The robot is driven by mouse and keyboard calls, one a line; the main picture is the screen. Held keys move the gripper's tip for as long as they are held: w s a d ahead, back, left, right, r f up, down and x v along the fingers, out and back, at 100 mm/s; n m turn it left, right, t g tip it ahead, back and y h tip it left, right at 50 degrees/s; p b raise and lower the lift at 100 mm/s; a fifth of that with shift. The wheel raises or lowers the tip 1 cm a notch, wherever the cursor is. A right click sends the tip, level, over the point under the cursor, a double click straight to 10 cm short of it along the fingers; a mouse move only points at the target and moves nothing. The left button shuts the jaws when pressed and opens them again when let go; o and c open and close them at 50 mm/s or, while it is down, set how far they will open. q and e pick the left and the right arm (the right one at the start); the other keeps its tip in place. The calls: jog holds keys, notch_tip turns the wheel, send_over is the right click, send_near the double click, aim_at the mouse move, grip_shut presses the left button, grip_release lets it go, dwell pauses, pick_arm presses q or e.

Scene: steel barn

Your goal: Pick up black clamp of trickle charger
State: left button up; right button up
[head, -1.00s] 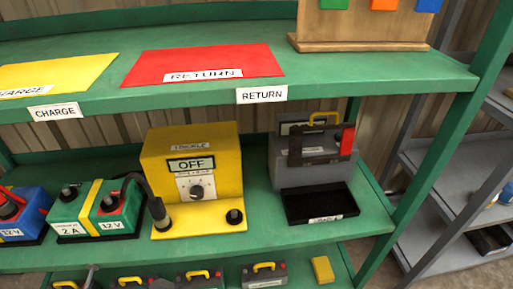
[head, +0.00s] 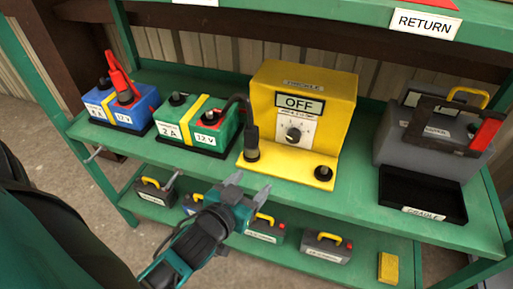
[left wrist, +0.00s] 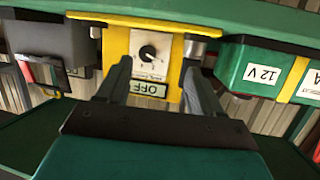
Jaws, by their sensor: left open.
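The yellow trickle charger (head: 262,95) stands on the green shelf, its display reading OFF. A black clamp-like piece (head: 252,145) stands upright at the left end of its base, with a black cable arching from it toward the green 12 V battery (head: 172,130). A short black post (head: 323,173) is at the base's right end. My left gripper (head: 249,184) is open and empty, in front of and below the charger's base. In the left wrist view, the charger (left wrist: 117,55) appears upside down beyond the open fingers. My right gripper is not in view.
A blue battery (head: 100,98) with a red clamp (head: 118,70) stands at left. A grey battery (head: 420,150) stands at right behind a black cradle tray (head: 410,195). Small batteries (head: 327,247) and a yellow block (head: 388,267) are on the lower shelf.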

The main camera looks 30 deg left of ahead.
aim_at(248, 133)
pick_arm(q)
jog(key=w+a+r+t+y+b, duration=0.1)
jog(key=w+a, duration=0.1)
jog(key=w+a+r+n+t+y+b, duration=0.1)
jog(key=w+a, duration=0.1)
jog(key=w, duration=0.1)
jog(key=w+a+r+n+t+y+b, duration=0.1)
jog(key=w+a+r, duration=0.1)
jog(key=shift+w+a+r+b, duration=0.1)
jog(key=shift+w+a+b, duration=0.15)
jog(key=shift+w+b, duration=0.15)
jog(key=shift+x, duration=3.1)
jog(key=shift+r, duration=0.15)
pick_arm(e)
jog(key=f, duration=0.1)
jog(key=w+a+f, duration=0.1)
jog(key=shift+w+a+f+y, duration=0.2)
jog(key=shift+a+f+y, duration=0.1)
pick_arm(q)
jog(key=shift+c, duration=0.2)
jog(key=c, duration=1.2)
